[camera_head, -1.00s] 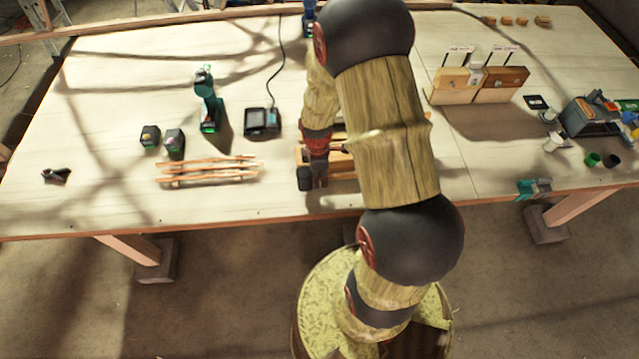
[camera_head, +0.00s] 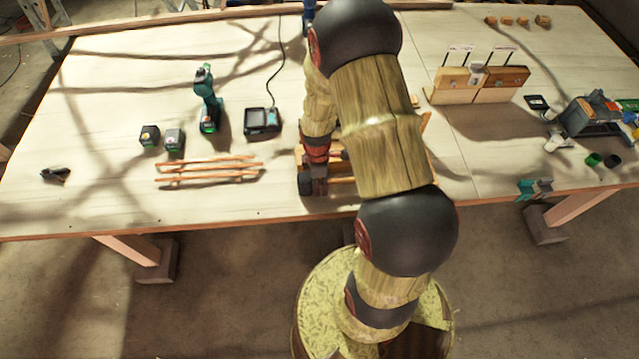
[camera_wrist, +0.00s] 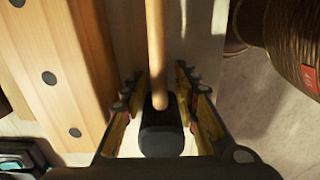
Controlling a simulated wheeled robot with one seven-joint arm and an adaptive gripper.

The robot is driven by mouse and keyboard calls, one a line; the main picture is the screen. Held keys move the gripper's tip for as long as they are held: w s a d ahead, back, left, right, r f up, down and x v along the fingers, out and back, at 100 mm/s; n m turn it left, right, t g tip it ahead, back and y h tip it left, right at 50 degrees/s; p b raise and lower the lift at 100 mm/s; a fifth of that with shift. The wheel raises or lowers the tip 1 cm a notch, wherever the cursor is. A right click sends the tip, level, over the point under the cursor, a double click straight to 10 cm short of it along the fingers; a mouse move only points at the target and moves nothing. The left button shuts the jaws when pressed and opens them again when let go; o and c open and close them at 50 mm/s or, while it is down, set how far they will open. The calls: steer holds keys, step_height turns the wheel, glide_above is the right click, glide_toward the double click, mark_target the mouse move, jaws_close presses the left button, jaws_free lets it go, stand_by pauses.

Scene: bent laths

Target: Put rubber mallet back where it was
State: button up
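The rubber mallet has a black head (camera_head: 305,184) and a light wooden handle (camera_wrist: 155,45). In the head view the mallet is near the table's front edge, with its head at the left; my arm hides much of the rest. In the wrist view its black head (camera_wrist: 160,132) is low in the picture and the handle runs up between my fingers. My gripper (camera_wrist: 160,72) appears open, with gaps visible on both sides of the handle. In the head view my gripper (camera_head: 319,187) is just right of the mallet head.
A wooden piece with dark holes (camera_wrist: 60,75) stands beside the gripper, partly hidden by my arm in the head view. Bent laths (camera_head: 210,169) lie to the left. A charger (camera_head: 262,122), drill (camera_head: 208,105) and batteries (camera_head: 174,138) are further back left.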

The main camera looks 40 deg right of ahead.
steer(key=shift+r, duration=0.1)
steer(key=w+a+r+m+t+p, duration=0.1)
steer(key=a+r, duration=0.1)
steer(key=r, duration=0.8)
steer(key=a+r+m, duration=0.1)
steer(key=a+r, duration=0.1)
steer(key=r, duration=0.9)
steer(key=s+a+r+m+t, duration=0.2)
steer(key=s+a+r+m, duration=0.2)
steer(key=r, duration=0.6)
steer(key=s+a+r+m+t, duration=0.2)
steer(key=s+a+r+m, duration=0.3)
steer(key=s+a+r, duration=0.3)
step_height(320, 180, up, 2)
steer(key=shift+a+r+t, duration=0.15)
steer(key=shift+a+t, duration=0.25)
steer(key=shift+a, duration=0.1)
steer(key=shift+s, duration=0.1)
